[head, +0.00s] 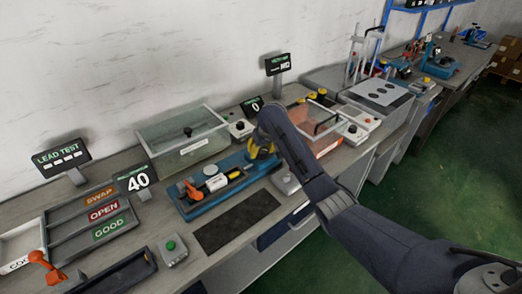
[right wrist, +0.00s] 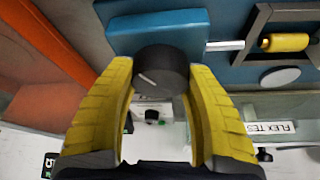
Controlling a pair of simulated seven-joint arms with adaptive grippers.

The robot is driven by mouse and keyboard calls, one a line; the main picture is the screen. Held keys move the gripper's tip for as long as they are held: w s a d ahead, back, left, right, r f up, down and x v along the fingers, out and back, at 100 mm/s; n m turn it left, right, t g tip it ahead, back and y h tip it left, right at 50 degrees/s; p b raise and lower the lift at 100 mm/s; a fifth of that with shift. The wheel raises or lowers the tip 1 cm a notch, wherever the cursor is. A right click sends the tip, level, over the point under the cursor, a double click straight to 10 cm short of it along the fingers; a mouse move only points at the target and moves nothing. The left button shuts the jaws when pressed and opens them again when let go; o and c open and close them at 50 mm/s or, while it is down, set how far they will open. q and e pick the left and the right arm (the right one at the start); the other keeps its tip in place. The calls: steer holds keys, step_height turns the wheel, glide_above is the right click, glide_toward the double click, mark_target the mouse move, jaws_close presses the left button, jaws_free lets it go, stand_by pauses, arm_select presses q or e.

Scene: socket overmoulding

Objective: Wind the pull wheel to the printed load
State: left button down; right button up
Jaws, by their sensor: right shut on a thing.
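The pull wheel (right wrist: 160,73) is a dark round knob with a pale line on its face, on the end of the blue tester; in the head view my right gripper hides it. My right gripper (head: 262,150) is at the far right end of the blue tester (head: 191,211). In the right wrist view its yellow fingers (right wrist: 162,80) are on both sides of the wheel, shut on it. A sign (head: 138,181) reads 40. A small dark display (head: 253,106) behind the tester reads 0. My left gripper is not in view.
An orange lever (head: 191,190) stands on the tester's near end. A clear box (head: 190,145) stands behind it, and an orange-tinted box (head: 315,135) is to its right. A tray marked SWAP, OPEN and GOOD (head: 98,240) is at left. A dark mat (head: 236,222) lies bare in front.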

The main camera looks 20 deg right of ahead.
steer(key=o, duration=1.3)
steer(key=shift+c, duration=0.2)
steer(key=v, duration=1.2)
steer(key=shift+w, duration=0.1)
